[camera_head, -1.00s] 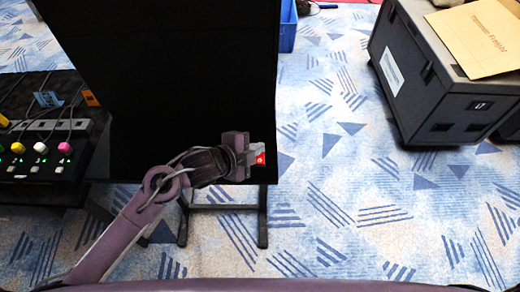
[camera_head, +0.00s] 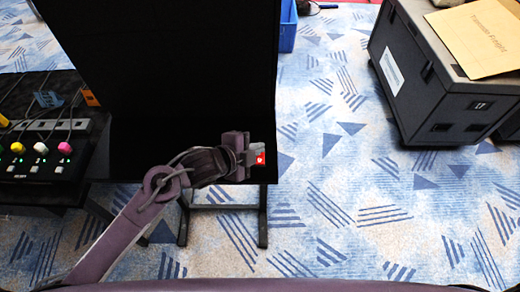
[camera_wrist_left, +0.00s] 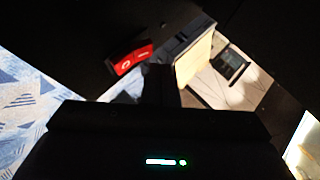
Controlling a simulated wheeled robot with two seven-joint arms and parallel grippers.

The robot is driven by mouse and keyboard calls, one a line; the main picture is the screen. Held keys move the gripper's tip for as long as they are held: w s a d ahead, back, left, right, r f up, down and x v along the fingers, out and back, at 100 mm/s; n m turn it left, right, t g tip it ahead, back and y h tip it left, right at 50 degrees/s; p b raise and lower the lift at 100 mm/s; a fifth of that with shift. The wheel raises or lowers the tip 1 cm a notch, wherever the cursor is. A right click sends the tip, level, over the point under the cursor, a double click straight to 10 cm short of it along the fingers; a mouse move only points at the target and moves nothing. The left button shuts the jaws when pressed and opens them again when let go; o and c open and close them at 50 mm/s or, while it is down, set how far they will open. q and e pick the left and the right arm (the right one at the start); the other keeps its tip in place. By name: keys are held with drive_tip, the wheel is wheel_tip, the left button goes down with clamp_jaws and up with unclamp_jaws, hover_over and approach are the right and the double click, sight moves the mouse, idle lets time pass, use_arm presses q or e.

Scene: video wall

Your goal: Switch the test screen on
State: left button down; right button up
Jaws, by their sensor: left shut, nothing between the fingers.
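The test screen (camera_head: 170,60) is a large black panel on a dark stand, and its face is dark. A small red switch with a white mark (camera_head: 260,159) sits at its lower right edge. It also shows in the left wrist view (camera_wrist_left: 128,60), up and left of the fingertips. My left gripper (camera_head: 252,148) is shut and empty, close beside the switch and partly in front of its surroundings. In the left wrist view the dark fingers (camera_wrist_left: 160,84) are together. Whether they touch the switch I cannot tell. My right gripper is not in view.
A control box with coloured knobs (camera_head: 38,170) and cables stands on a dark table at the left. A dark case (camera_head: 440,105) bearing a tan folder (camera_head: 482,38) is at the right. A blue bin (camera_head: 288,28) is behind. Patterned carpet between is clear.

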use_arm(q)
drive_tip(key=shift+w+f, duration=0.15)
drive_tip(key=shift+f, duration=0.2)
drive_tip(key=shift+w+f+b, duration=0.1)
drive_tip(key=shift+f+b, duration=0.3)
drive_tip(key=shift+b, duration=0.05)
idle(0.4)
drive_tip(key=shift+r, duration=0.15)
drive_tip(key=shift+s+r+p, duration=0.3)
drive_tip(key=shift+r+p, duration=0.4)
drive_tip(key=shift+p, duration=0.1)
drive_tip(key=r+p, duration=0.2)
drive_tip(key=s+r+p, duration=0.1)
drive_tip(key=r+p, duration=0.1)
drive_tip(key=shift+s+r, duration=0.2)
drive_tip(key=shift+r, duration=0.2)
idle(0.5)
